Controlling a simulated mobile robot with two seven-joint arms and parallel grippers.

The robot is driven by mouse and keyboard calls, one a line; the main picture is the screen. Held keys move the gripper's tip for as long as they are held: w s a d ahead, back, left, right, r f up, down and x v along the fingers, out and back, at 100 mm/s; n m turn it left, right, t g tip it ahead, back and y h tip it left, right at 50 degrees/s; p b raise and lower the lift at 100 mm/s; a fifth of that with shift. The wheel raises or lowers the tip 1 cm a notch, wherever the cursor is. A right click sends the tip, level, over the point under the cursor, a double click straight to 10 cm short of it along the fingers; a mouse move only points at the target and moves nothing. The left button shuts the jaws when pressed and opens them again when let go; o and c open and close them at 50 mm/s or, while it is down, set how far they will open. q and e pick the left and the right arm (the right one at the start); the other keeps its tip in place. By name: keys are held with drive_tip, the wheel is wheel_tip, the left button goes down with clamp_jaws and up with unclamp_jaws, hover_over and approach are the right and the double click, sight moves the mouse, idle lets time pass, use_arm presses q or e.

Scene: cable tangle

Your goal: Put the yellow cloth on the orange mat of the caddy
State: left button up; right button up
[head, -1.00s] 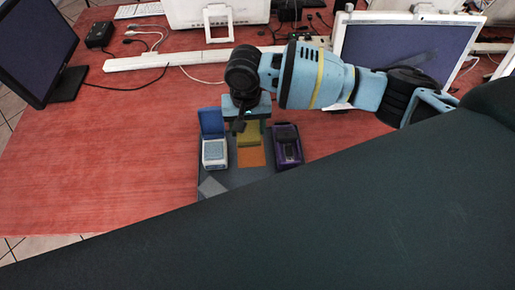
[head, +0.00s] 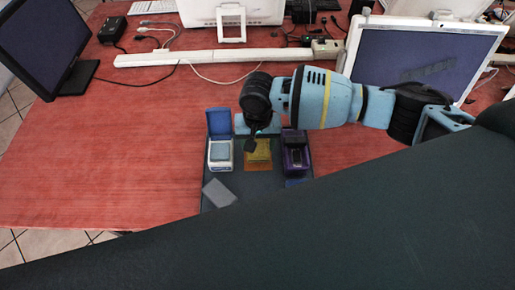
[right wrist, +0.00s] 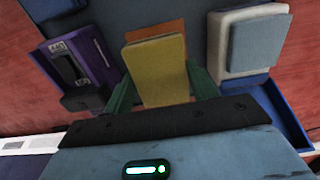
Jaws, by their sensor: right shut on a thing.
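The yellow cloth (head: 257,147) is a small folded pad; it also shows in the right wrist view (right wrist: 157,65). My right gripper (right wrist: 160,88) is shut on it, with a green finger on each side. The cloth is over the orange mat (right wrist: 152,28), which shows past the cloth's far edge and in the head view (head: 258,166). I cannot tell whether cloth and mat touch. The mat lies in the middle of the dark grey caddy (head: 258,187). My left gripper is not in view.
A white device with a blue lid (head: 220,155) stands left of the mat, a purple device (head: 295,158) right of it. A grey card (head: 219,192) lies at the caddy's front left. Monitors and a white cable duct (head: 190,59) are behind. The red table is clear on the left.

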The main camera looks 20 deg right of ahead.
sight(258, 150)
drive_tip(key=shift+f, duration=0.1)
wheel_tip(258, 150, down, 4)
drive_tip(key=shift+r+b, duration=0.2)
drive_tip(key=shift+b, duration=0.1)
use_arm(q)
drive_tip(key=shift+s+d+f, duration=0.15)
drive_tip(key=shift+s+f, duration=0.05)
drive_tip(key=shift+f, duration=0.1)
use_arm(e)
drive_tip(key=o, duration=0.9)
drive_tip(key=shift+f, duration=0.1)
drive_tip(key=shift+o, duration=0.2)
wheel_tip(258, 150, up, 12)
drive_tip(key=shift+f+p, duration=0.2)
drive_tip(key=shift+p, duration=0.65)
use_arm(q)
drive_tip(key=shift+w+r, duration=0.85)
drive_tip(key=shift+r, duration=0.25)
use_arm(e)
drive_tip(key=shift+r, duration=0.4)
